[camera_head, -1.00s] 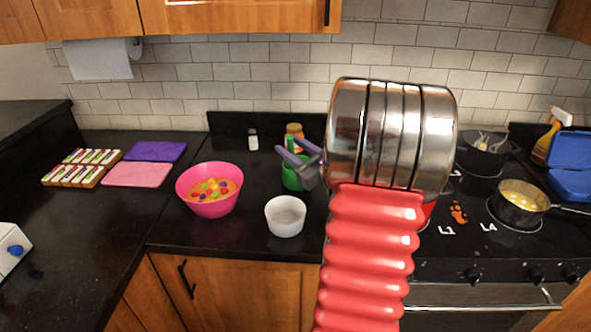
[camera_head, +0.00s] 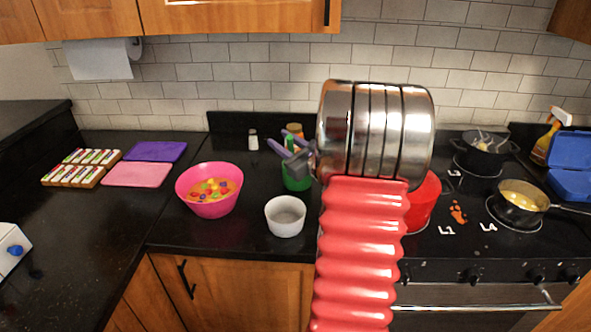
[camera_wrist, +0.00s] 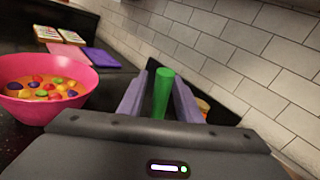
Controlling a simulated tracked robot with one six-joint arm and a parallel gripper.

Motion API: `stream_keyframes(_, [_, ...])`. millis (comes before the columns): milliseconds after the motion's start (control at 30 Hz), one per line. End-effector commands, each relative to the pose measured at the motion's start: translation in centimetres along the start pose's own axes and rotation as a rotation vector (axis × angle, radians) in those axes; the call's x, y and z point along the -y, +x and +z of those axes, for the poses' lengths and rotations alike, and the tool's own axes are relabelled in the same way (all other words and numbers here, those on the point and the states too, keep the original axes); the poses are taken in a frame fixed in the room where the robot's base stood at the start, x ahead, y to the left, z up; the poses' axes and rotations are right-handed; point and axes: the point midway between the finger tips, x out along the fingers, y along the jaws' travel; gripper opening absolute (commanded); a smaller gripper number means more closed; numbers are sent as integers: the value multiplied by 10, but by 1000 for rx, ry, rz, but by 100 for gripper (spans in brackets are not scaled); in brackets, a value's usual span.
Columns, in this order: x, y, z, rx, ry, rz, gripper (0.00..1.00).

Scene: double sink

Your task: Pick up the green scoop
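The green scoop's upright handle (camera_wrist: 162,92) shows between the two purple fingers of my gripper (camera_wrist: 160,98) in the wrist view. The fingers are apart, one on each side of the handle, and do not look closed on it. In the head view my gripper (camera_head: 289,145) is at the green scoop (camera_head: 296,182), which stands on the black counter left of the stove. My gripper and arm hide part of it. The scoop's lower end is hidden in the wrist view.
A pink bowl of colored balls (camera_head: 209,205) and a white bowl (camera_head: 285,222) stand left and in front. A jar (camera_head: 295,129) and a shaker (camera_head: 253,140) are behind. A red pot (camera_head: 424,203) stands on the stove at right, partly behind my arm.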

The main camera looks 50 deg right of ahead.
Motion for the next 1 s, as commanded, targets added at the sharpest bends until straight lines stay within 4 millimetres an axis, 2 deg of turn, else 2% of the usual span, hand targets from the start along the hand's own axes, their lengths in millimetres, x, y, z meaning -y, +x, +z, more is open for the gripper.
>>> stream_keyframes(33, [0, 0, 0, 0, 0, 0, 28])
stream_keyframes(433, [0, 0, 0, 0, 0, 0, 0])
stream_keyframes(1000, [1, 0, 2, 1, -1, 0, 0])
